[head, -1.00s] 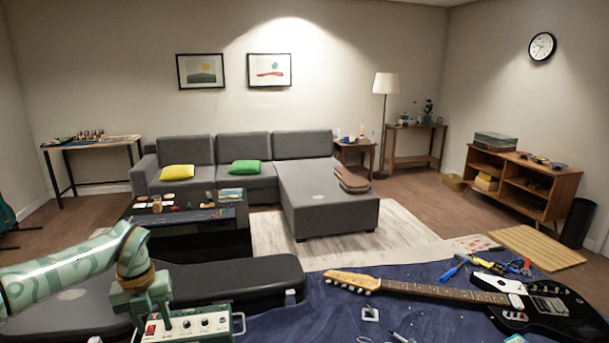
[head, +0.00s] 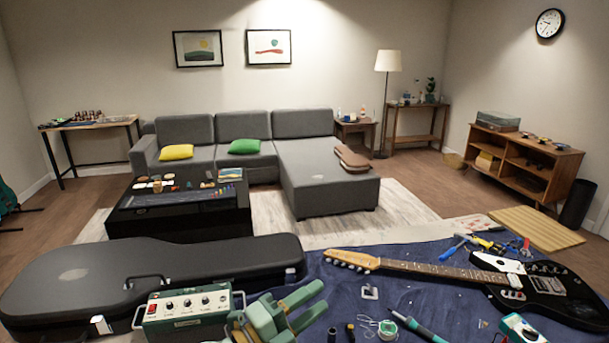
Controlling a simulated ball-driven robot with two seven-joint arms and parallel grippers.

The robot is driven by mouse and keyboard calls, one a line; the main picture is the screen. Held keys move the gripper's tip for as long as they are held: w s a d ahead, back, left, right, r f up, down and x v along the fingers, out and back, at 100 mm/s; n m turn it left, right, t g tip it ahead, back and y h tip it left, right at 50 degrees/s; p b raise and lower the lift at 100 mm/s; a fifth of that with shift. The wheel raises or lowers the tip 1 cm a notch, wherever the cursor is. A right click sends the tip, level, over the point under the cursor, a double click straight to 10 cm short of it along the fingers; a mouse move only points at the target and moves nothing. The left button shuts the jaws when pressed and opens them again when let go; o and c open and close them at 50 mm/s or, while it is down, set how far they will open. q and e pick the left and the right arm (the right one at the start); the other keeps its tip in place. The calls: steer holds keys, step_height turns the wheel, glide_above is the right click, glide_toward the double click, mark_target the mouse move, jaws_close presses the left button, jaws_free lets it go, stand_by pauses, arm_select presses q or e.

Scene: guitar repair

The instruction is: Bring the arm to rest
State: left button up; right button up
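My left gripper (head: 321,297) is green and sits low in the middle of the head view, over the blue cloth on the workbench. Its two fingers point up and to the right with a gap between them, and nothing shows in the gap. It is just right of the green control box (head: 187,308); I cannot tell whether they touch. The rest of the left arm is out of the frame. My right gripper is not in view.
A black electric guitar (head: 540,290) lies on the blue cloth (head: 415,295). A black guitar case (head: 190,262) lies at the left. A soldering iron (head: 420,330), solder spool (head: 387,329) and pliers (head: 480,241) lie around. A green-white meter (head: 520,329) is at the lower right.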

arm_select(q)
steer(key=s+a+f+n+t+y, duration=0.2)
steer(key=a+f+n+t+y, duration=0.1)
steer(key=a+n+y, duration=0.55)
steer(key=s+a+f+n+t+y, duration=0.1)
steer(key=a+f+n+t+y, duration=0.1)
steer(key=a+n+y, duration=0.7)
steer(key=s+a+f+n+g+y, duration=0.2)
steer(key=s+a+f+g, duration=0.3)
steer(key=s+a, duration=0.3)
steer(key=s+a+f+n+g+y, duration=0.1)
steer(key=s+a+f+g, duration=0.35)
steer(key=s, duration=0.45)
steer(key=s+d+f+g+h+b, duration=0.1)
steer(key=s+d+f+g, duration=0.1)
steer(key=f, duration=1.2)
steer(key=s+d+f+g+h+b, duration=0.1)
steer(key=s+d+f+h, duration=0.15)
steer(key=f, duration=1.15)
steer(key=s+f+n+g+h+b, duration=0.1)
steer(key=s+f+n+g+b, duration=0.1)
steer(key=s+f, duration=1.6)
steer(key=shift+s+a+f+n+g, duration=0.25)
steer(key=shift+s+a+n+g, duration=0.25)
steer(key=shift+s+n, duration=0.55)
